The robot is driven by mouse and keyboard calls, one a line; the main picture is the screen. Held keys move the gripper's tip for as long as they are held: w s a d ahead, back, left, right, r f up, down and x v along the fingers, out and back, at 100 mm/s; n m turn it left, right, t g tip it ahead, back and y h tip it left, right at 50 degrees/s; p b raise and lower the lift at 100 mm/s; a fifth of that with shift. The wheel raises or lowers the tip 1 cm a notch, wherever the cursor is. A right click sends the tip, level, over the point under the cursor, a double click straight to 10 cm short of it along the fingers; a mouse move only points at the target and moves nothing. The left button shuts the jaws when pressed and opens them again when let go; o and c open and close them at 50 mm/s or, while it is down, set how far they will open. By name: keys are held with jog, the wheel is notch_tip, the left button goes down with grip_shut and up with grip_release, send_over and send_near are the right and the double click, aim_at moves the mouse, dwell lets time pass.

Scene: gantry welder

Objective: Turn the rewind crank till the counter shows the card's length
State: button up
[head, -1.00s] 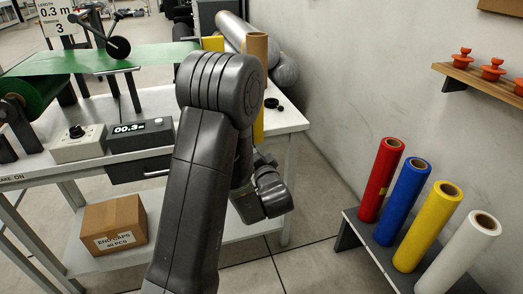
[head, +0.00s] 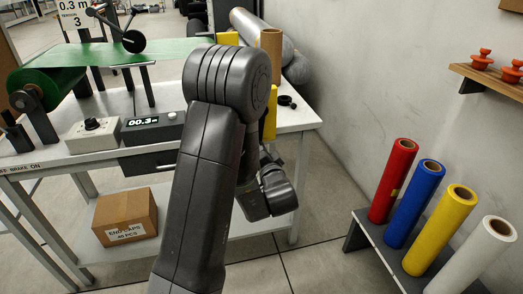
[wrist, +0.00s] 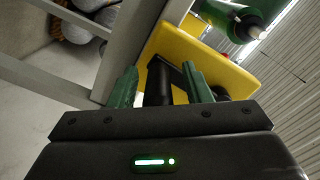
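The card (head: 74,16) at the top left of the head view reads 0.3 m, with a 3 below for tension. The counter (head: 150,130) on the bench shows about 00.3 m. In the wrist view, the rewind crank's black handle (wrist: 158,82) stands in front of a yellow plate (wrist: 225,72). My gripper (wrist: 158,70) has its two green fingers on either side of the handle, with a gap visible at each side, so it looks open. In the head view, my arm hides the gripper and the crank; part of the yellow plate (head: 270,113) shows.
A grey knob box (head: 93,134) sits left of the counter. A green web (head: 150,54) runs above the bench (head: 215,150). A cardboard box (head: 124,215) lies on the lower shelf. Coloured rolls (head: 414,188) stand on a rack at right, near the wall. Floor between is clear.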

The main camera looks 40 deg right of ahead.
jog(key=shift+s, duration=0.1)
jog(key=shift+s, duration=0.25)
jog(key=v, duration=1.3)
jog(key=shift+a+r, duration=0.1)
jog(key=x, duration=1.3)
jog(key=shift+w+d, duration=0.2)
jog(key=shift+w, duration=0.1)
